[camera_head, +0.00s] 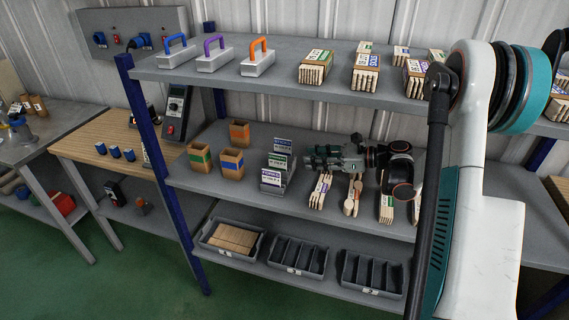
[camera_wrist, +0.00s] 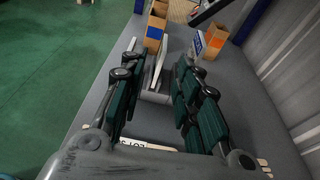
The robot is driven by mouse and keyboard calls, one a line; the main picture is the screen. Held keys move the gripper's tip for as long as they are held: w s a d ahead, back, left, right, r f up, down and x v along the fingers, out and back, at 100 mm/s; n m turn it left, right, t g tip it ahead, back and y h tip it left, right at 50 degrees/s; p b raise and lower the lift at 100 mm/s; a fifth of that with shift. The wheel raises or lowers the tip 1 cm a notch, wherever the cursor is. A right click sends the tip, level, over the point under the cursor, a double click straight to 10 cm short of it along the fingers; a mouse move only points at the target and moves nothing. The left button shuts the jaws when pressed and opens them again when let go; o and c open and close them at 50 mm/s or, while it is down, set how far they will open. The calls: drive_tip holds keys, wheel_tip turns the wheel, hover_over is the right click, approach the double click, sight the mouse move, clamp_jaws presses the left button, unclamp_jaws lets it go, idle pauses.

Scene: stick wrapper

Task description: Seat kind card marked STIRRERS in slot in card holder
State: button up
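The grey card holder (camera_head: 272,184) stands on the middle shelf with cards in a stepped stack. A blue-marked card (camera_head: 284,146) is at the top, a green-marked card (camera_head: 279,161) below it and a purple-marked card (camera_head: 271,177) at the front. I cannot surely read which is marked STIRRERS. My gripper (camera_head: 312,158) is just right of the holder, pointing left at it. In the wrist view my gripper (camera_wrist: 160,88) has its fingers wide apart, with nothing clearly gripped. Between and beyond them show pale card edges and a blue-marked card (camera_wrist: 198,44).
Wooden boxes (camera_head: 231,163) stand left of the holder. Bundled wooden cutlery (camera_head: 320,190) lies to the right, under my arm. Grey bins (camera_head: 298,257) fill the lower shelf. Handled blocks (camera_head: 258,62) and stick bundles (camera_head: 316,68) sit on the upper shelf.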

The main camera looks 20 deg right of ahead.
sight(277, 157)
drive_tip(key=shift+m, duration=0.3)
drive_tip(key=b+x, duration=0.1)
drive_tip(key=x, duration=0.3)
drive_tip(key=b+x, duration=0.1)
drive_tip(key=x, duration=0.3)
drive_tip(key=b+x, duration=0.1)
drive_tip(key=x, duration=0.4)
drive_tip(key=shift+w+d+f+b, duration=0.15)
drive_tip(key=shift+w+d+b, duration=0.15)
drive_tip(key=shift+w, duration=0.05)
drive_tip(key=shift+c, duration=0.6)
clamp_jaws()
